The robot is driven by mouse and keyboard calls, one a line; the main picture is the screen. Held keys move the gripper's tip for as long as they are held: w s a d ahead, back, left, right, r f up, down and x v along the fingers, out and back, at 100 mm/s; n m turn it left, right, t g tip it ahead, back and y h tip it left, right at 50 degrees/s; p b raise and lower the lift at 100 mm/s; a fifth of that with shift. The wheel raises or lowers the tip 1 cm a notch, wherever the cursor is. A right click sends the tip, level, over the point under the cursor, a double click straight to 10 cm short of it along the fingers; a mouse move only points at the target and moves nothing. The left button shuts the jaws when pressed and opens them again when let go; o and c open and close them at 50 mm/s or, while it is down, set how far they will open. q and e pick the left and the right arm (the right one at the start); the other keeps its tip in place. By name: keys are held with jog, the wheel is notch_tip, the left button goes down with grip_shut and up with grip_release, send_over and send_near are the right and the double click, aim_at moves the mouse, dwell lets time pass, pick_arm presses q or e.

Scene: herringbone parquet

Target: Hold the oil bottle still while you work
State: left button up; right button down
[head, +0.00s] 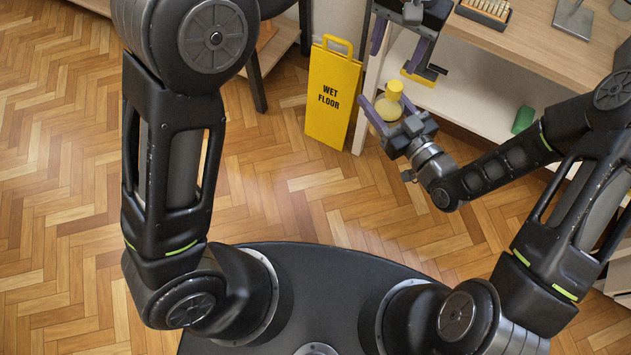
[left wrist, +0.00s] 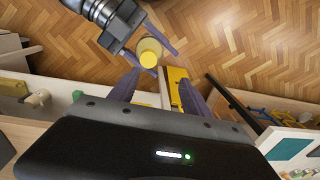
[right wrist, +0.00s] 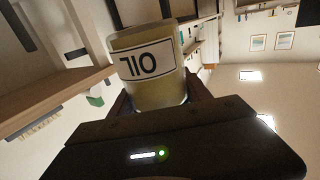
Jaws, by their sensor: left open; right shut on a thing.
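The oil bottle (head: 381,113) is pale yellow with a yellow cap (head: 395,88). My right gripper (head: 379,104) is shut on its body, in front of the shelf unit. In the right wrist view the bottle (right wrist: 150,80) fills the space between the fingers, and its OIL label reads upside down. My left gripper (head: 396,55) is open and empty, above the bottle. In the left wrist view the cap (left wrist: 148,60) shows just beyond the open left fingers (left wrist: 159,78), apart from them. Whether the bottle is tilted is hard to tell.
A yellow wet floor sign (head: 333,95) stands left of the bottle, beside the wooden-topped shelf unit (head: 505,45). A green item (head: 523,119) lies on the lower shelf. A dark tray (head: 485,12) sits on top. The parquet (head: 270,185) at left is free.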

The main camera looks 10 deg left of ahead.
pick_arm(q)
jog(key=w+a+f+m+t+y, duration=0.2)
jog(key=w+a+f+t+y, duration=0.1)
jog(key=w+a+f, duration=0.5)
jog(key=s+a+f+m, duration=0.1)
jog(key=a+f+m, duration=0.15)
jog(key=f, duration=0.55)
jog(key=s+a+f+m, duration=0.2)
jog(key=a+f, duration=0.2)
jog(key=f, duration=0.3)
jog(key=s+d+f+n+g+h, duration=0.1)
jog(key=s+f+n+h, duration=0.3)
jog(key=s, duration=0.9)
jog(key=s+d+f+n+g+h, duration=0.1)
jog(key=s+f+n+h, duration=0.2)
jog(key=s+f+n, duration=0.5)
jog(key=s+f, duration=0.4)
jog(key=s, duration=0.2)
jog(key=shift+d+g+h, duration=0.15)
jog(key=shift+g+h, duration=0.15)
jog(key=shift+h, duration=0.1)
